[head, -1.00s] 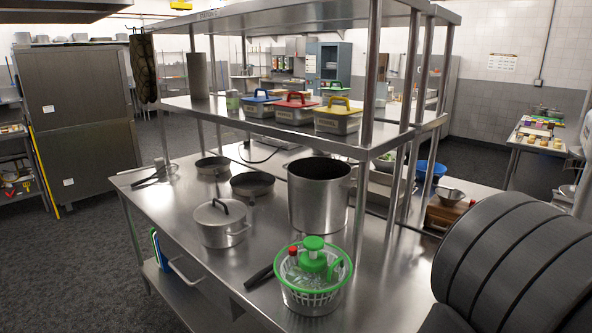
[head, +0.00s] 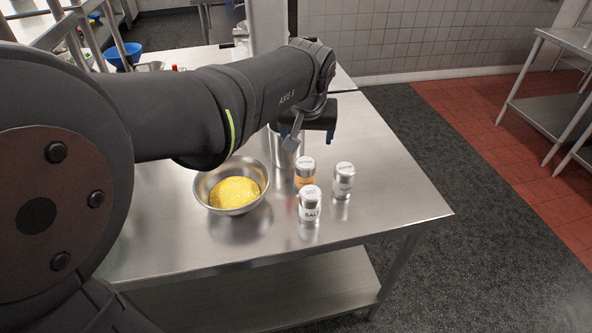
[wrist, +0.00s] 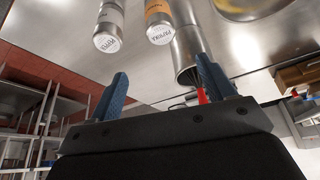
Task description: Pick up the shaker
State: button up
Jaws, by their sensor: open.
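Three small shakers with silvery lids stand upright on the steel table in the head view: one labelled SALT (head: 310,207) in front, one with orange contents (head: 305,178) behind it, and a grey one (head: 343,182) to the right. My gripper (head: 313,134) is above and behind them, open and apart from all of them. In the wrist view my gripper's blue fingers (wrist: 165,85) are spread with nothing between them.
A steel bowl (head: 205,200) with yellow contents stands left of the shakers. A tall metal canister (head: 287,157) stands just behind them, close under my gripper, and shows red-topped contents in the wrist view. The table's right end (head: 415,205) is clear.

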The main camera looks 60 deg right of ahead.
aim_at(306, 163)
jog(key=x, duration=1.1)
jog(key=shift+f, duration=0.35)
jog(key=shift+a+x, duration=0.15)
jog(key=shift+x, duration=1.15)
jog(key=shift+a+x, duration=0.1)
jog(key=shift+x, duration=1.25)
jog(key=shift+f, duration=0.1)
jog(key=c, duration=1.2)
jog(key=shift+o, duration=0.2)
